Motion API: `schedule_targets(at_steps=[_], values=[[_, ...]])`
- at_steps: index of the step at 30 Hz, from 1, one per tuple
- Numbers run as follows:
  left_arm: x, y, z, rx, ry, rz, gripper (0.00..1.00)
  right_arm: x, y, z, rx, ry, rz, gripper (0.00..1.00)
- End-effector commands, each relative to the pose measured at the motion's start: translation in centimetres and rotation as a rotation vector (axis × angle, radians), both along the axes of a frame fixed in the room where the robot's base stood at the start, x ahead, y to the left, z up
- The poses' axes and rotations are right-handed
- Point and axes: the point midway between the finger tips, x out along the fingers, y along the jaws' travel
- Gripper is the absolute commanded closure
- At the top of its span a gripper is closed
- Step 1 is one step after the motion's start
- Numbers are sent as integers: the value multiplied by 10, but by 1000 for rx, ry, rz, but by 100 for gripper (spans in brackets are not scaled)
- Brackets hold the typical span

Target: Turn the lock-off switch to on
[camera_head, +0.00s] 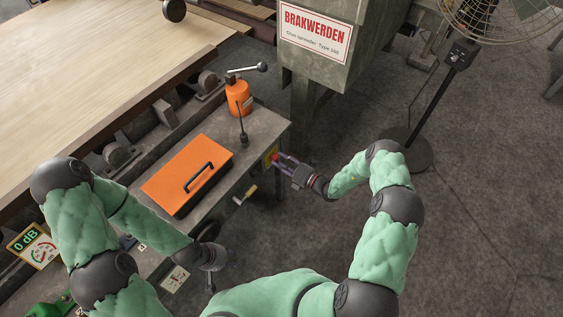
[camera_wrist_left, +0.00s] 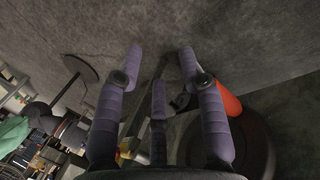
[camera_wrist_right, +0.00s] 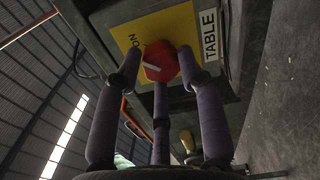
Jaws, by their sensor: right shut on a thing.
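In the head view the red knob (camera_head: 275,157) sits on the end of the grey machine bench. My right gripper (camera_wrist_right: 158,68) has its purple fingers closed around the knob; in the head view it reaches in from the right (camera_head: 281,160). The pointer slants toward the upper left, near the "ON" lettering. My left gripper (camera_wrist_left: 160,60) has its fingers spread and empty, away from the switch.
A yellow-handled crank (camera_head: 245,195) sticks out below the switch. The grey glue spreader (camera_head: 325,65) stands behind, with a fan (camera_head: 455,55) to the right.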

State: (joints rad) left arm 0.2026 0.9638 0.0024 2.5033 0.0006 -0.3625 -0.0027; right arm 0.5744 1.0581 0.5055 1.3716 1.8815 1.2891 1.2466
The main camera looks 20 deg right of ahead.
Motion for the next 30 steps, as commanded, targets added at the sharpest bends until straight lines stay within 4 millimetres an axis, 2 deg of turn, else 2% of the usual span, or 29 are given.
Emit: schedule_targets(at_steps=[1, 9, 10, 12, 23, 26, 30], values=[[0, 0, 0, 0, 0, 0, 60, 7, -8, 6, -5, -14, -15, 94], [0, 0, 0, 0, 0, 0, 60, 7, -8, 5, -7, -14, -15, 94], [0, 0, 0, 0, 0, 0, 60, 7, -8, 5, -7, -14, -15, 55], [0, 0, 0, 0, 0, 0, 60, 7, -8, 5, -6, -13, -14, 39], [0, 0, 0, 0, 0, 0, 60, 1, -5, 1, -2, -4, -7, 39], [0, 0, 0, 0, 0, 0, 60, -5, -11, 1, -2, -3, -9, 39], [0, 0, 0, 0, 0, 0, 60, -24, -25, 1, -1, 0, -11, 39]])
